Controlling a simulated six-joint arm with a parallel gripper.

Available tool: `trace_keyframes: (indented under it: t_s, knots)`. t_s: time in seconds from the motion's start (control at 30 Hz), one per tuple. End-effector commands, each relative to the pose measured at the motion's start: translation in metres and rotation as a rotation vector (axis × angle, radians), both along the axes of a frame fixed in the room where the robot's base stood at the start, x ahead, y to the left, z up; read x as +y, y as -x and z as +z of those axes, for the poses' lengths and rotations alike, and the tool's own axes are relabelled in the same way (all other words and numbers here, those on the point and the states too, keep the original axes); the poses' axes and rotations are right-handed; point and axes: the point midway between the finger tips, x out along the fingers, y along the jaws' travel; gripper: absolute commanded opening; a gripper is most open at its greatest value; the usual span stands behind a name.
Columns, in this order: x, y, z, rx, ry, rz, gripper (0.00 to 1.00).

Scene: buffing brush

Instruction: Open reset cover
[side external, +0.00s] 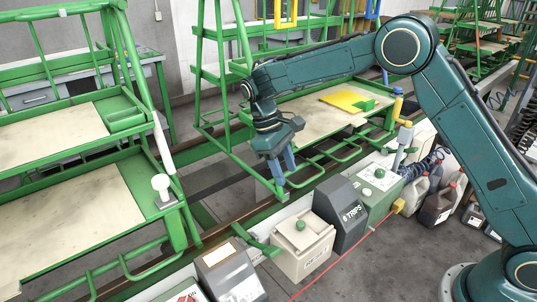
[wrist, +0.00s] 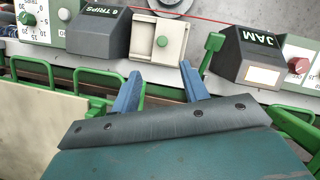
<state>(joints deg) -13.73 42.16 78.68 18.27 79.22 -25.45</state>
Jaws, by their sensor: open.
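A cream box (side external: 303,250) with a green knob (side external: 300,225) on its sloped top stands on the control ledge; its front lettering is only partly legible and seems to begin "RE". In the wrist view the box (wrist: 174,30) and its green knob (wrist: 162,41) lie beyond my fingertips. The top looks closed. My gripper (side external: 284,178) points down, above and behind the box, with its two blue fingers apart and empty. In the wrist view the open fingers (wrist: 160,75) sit on either side of the knob's line, apart from the box.
A dark "6 TRIPS" box (side external: 342,210) and a dark "JAM" box (wrist: 248,55) flank the cream box. A green lever (wrist: 211,50) stands between the cream and JAM boxes. A red cord (side external: 350,252) runs along the front. Green racks (side external: 150,190) stand behind.

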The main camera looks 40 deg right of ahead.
Motion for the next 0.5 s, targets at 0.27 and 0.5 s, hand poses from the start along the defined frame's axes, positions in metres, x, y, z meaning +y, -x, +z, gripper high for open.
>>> trace_keyframes:
  t_s: [0.27, 0.5]
  knots:
    - [0.005, -0.005, -0.016, 0.031, 0.003, 0.010, 0.45]
    - [0.004, -0.003, -0.019, 0.032, 0.004, 0.010, 0.45]
